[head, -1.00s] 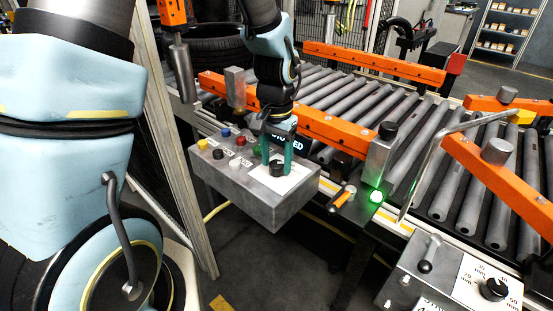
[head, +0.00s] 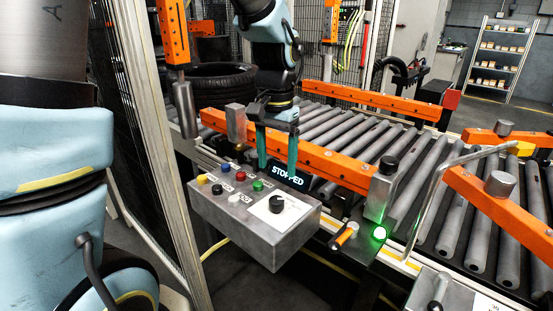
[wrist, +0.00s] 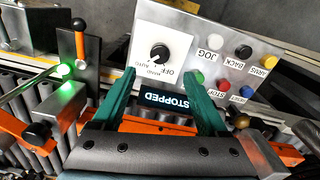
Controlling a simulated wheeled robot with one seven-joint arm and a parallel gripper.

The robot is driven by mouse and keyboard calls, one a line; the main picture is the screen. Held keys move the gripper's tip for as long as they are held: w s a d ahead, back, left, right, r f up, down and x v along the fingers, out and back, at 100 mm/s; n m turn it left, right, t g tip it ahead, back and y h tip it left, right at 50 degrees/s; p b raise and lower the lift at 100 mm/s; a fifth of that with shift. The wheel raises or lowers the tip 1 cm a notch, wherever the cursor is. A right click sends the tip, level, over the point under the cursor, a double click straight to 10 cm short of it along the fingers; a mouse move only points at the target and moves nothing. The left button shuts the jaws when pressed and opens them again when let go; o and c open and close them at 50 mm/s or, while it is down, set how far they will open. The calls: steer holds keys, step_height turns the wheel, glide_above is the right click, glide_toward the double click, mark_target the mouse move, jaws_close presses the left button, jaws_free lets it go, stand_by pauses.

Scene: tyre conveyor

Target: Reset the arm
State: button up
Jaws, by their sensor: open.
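My gripper (head: 277,150) is open and empty, with its green fingers pointing down above the back edge of the grey control box (head: 262,244). The wrist view shows both fingers spread apart, with the dark display reading STOPPED (wrist: 177,101) between them. The black rotary knob (head: 277,204) on its white plate is in front of the fingers and apart from them. The knob also shows in the wrist view (wrist: 160,53), beyond the left finger. Several coloured buttons sit left of the knob on the box, among them a green one (head: 258,185) and a red one (head: 241,176).
The roller conveyor (head: 345,133) runs behind the box, with orange rails (head: 333,164) along it. A glowing green light (head: 380,233) and an orange-handled lever (head: 344,235) are right of the box. A tyre (head: 222,82) lies at the back left.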

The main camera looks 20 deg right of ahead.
steer(key=shift+r, duration=0.7)
steer(key=a+f+n, duration=0.2)
steer(key=a+n, duration=0.2)
steer(key=a, duration=0.8)
steer(key=w+a+f+n+t, duration=0.1)
steer(key=a+f+n, duration=0.2)
steer(key=a, duration=1)
steer(key=shift+w+a+n+t, duration=0.15)
steer(key=shift+w+n+t, duration=0.15)
steer(key=shift+n, duration=0.7)
steer(key=shift+c, duration=0.4)
